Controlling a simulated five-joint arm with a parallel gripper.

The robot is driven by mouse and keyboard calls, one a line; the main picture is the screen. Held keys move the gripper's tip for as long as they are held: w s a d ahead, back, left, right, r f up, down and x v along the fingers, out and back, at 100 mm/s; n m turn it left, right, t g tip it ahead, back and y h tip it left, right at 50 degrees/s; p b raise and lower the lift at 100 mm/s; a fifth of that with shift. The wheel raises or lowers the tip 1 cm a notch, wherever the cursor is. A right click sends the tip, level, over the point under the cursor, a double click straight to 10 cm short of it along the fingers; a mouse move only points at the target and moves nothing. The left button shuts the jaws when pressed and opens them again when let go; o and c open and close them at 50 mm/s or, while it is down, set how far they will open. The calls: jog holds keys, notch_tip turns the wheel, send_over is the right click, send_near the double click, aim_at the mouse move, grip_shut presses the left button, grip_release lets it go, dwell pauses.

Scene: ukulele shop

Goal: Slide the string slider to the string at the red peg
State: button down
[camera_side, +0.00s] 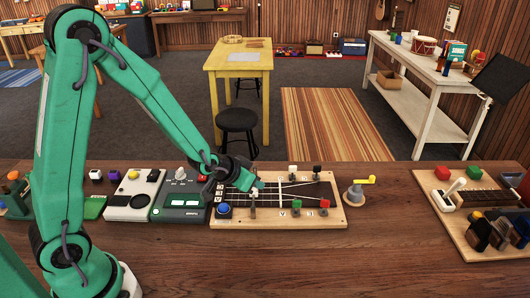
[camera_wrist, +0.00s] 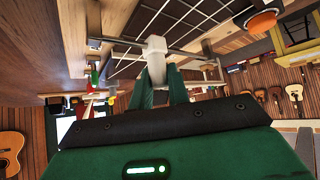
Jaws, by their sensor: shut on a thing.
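The string board (camera_side: 332,222) is a light wooden board with dark fretted strings, on the bench in the side view. A red peg (camera_side: 323,205) stands at its front right, with a black peg (camera_side: 317,169) behind it. The slider's white knob (camera_wrist: 154,45) shows in the wrist view between the two green fingers of my gripper (camera_wrist: 160,82). A thin metal bar (camera_wrist: 195,52) runs by the knob. In the side view my gripper (camera_side: 256,188) is over the left half of the board, shut on the knob, which it partly hides.
A blue button (camera_side: 224,209) is at the board's front left. A dark green device (camera_side: 180,215) stands close on the left. A small crank with a yellow handle (camera_side: 360,185) stands to the right. The bench (camera_side: 350,262) is clear in front.

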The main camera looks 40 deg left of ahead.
jog(key=shift+w+a, duration=0.5)
jog(key=shift+a, duration=0.05)
jog(key=c, duration=1.3)
grip_release()
jog(key=shift+c, duration=0.2)
jog(key=shift+r, duration=0.1)
jog(key=v, duration=0.7)
jog(key=shift+s+r, duration=0.25)
jog(key=shift+s, duration=0.1)
jog(key=shift+d, duration=0.1)
jog(key=shift+r, duration=0.15)
